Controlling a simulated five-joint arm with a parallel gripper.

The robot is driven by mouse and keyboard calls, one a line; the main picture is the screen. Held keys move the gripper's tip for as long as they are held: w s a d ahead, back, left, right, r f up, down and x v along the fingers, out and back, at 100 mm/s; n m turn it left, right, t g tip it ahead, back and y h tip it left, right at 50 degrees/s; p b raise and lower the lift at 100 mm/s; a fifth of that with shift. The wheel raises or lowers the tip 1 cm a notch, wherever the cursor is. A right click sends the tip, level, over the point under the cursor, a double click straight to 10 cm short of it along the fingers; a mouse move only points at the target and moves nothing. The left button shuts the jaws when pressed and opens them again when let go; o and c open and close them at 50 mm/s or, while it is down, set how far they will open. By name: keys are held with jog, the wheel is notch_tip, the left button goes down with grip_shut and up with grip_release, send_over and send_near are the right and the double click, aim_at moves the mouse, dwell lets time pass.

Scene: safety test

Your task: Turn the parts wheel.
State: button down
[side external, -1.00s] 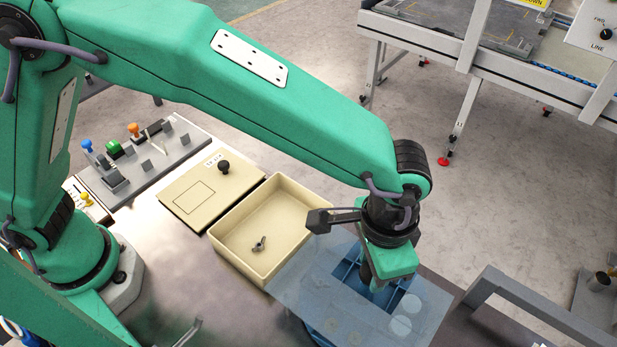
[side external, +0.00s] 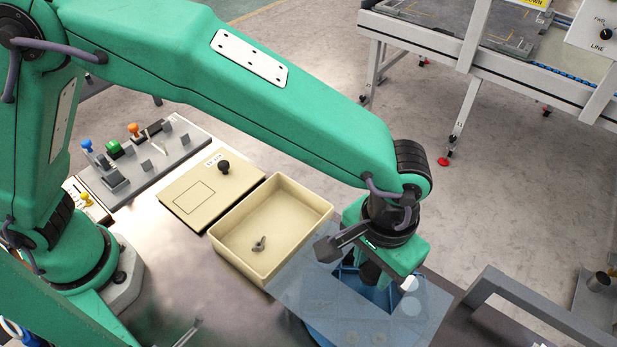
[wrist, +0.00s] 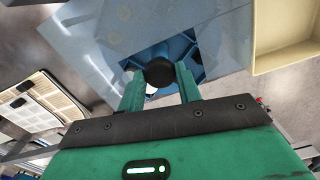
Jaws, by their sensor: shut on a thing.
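The parts wheel (side external: 348,277) is a blue, round, divided tray under a clear, bluish cover plate (side external: 310,290) with an opening. Pale round parts show at its right side, one of them white (side external: 410,284) by the opening. My gripper (wrist: 159,78) is shut on a black round knob (wrist: 159,73) at the opening, one green finger on each side. The blue wheel (wrist: 182,47) shows behind the knob in the wrist view. In the side view my gripper (side external: 381,283) hides the knob and part of the wheel.
A cream bin (side external: 300,205) with a small grey metal part (side external: 259,243) stands left of the wheel. A beige panel with a black knob (side external: 224,167) and a grey rack (side external: 140,165) lie farther left. A grey frame (side external: 530,305) stands at the right.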

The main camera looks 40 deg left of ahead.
jog(key=shift+r+n, duration=0.1)
jog(key=shift+n, duration=12.5)
jog(key=c, duration=1)
grip_release()
jog(key=shift+r, duration=0.1)
